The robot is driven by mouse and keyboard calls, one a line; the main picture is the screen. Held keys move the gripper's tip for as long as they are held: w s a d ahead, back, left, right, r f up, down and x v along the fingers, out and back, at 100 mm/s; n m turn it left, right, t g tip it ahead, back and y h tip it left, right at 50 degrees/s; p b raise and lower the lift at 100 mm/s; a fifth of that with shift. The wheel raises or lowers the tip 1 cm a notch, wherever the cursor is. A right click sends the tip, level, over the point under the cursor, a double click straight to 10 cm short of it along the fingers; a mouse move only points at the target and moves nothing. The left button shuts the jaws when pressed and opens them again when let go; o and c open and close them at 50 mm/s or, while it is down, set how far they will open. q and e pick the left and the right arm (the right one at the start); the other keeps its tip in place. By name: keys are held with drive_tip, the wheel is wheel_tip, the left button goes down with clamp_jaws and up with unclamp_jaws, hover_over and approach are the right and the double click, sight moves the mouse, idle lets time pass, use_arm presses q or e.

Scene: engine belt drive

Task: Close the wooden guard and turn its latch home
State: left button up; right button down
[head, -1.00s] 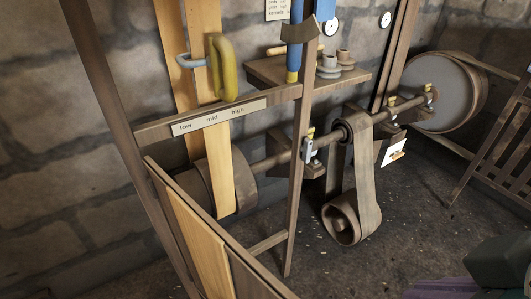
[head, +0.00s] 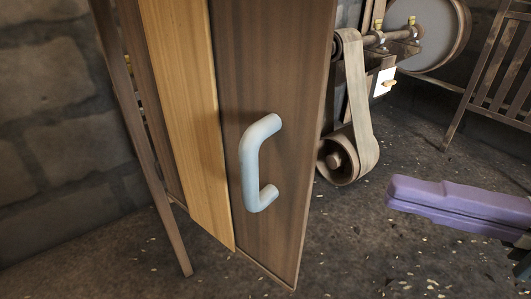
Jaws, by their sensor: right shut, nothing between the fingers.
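The wooden guard (head: 228,60) is a tall panel of dark boards with one pale board, filling the middle of the head view. Its bottom edge slants toward me to the right, so it stands swung out at an angle. A pale blue-grey handle (head: 252,163) is on its face. My right gripper (head: 397,194), with purple fingers, is shut and empty, to the right of the handle and apart from the guard. My left gripper is not in view.
A belt (head: 357,95) runs down to a lower pulley (head: 338,160) just behind the guard's right edge. A dark frame post (head: 150,165) stands at left. A slatted wooden rack (head: 500,75) is at upper right.

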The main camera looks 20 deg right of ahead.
sight(297, 176)
drive_tip(key=w+a+b, duration=0.3)
drive_tip(key=w+a, duration=0.1)
drive_tip(key=w, duration=0.4)
drive_tip(key=shift+a+f+n+g, duration=0.2)
drive_tip(key=shift+a+n+g, duration=0.1)
drive_tip(key=shift+a, duration=0.1)
drive_tip(key=shift+d+y, duration=0.1)
drive_tip(key=shift+y, duration=0.2)
